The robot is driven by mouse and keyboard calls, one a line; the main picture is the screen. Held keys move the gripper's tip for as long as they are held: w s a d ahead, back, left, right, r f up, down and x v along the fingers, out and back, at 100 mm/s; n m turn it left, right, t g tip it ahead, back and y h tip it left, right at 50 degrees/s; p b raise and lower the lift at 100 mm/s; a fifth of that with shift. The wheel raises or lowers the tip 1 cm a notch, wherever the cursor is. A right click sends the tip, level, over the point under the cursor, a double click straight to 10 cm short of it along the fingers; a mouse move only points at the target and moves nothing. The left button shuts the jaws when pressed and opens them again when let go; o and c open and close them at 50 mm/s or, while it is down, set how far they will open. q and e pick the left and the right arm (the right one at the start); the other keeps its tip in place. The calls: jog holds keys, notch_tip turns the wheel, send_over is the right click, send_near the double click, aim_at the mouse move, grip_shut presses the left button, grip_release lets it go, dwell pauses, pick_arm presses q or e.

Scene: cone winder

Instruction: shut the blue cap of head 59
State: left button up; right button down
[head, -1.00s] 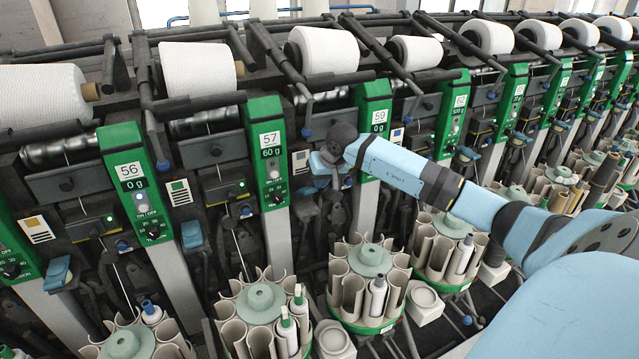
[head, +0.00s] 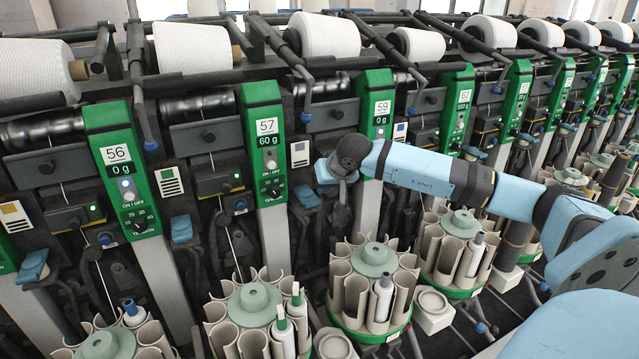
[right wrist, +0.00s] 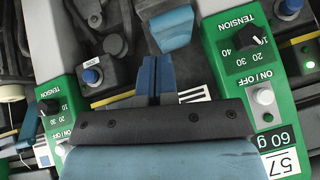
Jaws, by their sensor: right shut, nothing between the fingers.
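The panel of head 59 (head: 381,107) stands right of the panel of head 57 (head: 267,140). A blue cap (head: 306,198) shows between these two panels, low and partly hidden; how far it is open or shut I cannot tell. In the right wrist view, which is upside down, the blue cap (right wrist: 172,28) lies just beyond the fingertips, a little to the right. My right gripper (head: 326,172) is in front of the machine, just above the cap in the picture. Its dark blue fingers (right wrist: 154,72) are together and empty. A gap to the cap is hard to judge. My left gripper is out of view.
Round bobbin magazines (head: 372,262) stand in a row below the panels. White yarn cones (head: 328,36) lie along the top with dark arms hanging near them. A dark round knob (right wrist: 115,45) and a blue button (right wrist: 91,76) are close to the fingers.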

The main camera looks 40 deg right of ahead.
pick_arm(q)
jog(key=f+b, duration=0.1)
jog(key=b, duration=0.2)
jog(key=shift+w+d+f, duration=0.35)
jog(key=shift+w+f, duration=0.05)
pick_arm(e)
jog(key=f, duration=0.1)
jog(key=s+f, duration=0.1)
jog(key=f, duration=0.1)
jog(key=shift+a, duration=0.15)
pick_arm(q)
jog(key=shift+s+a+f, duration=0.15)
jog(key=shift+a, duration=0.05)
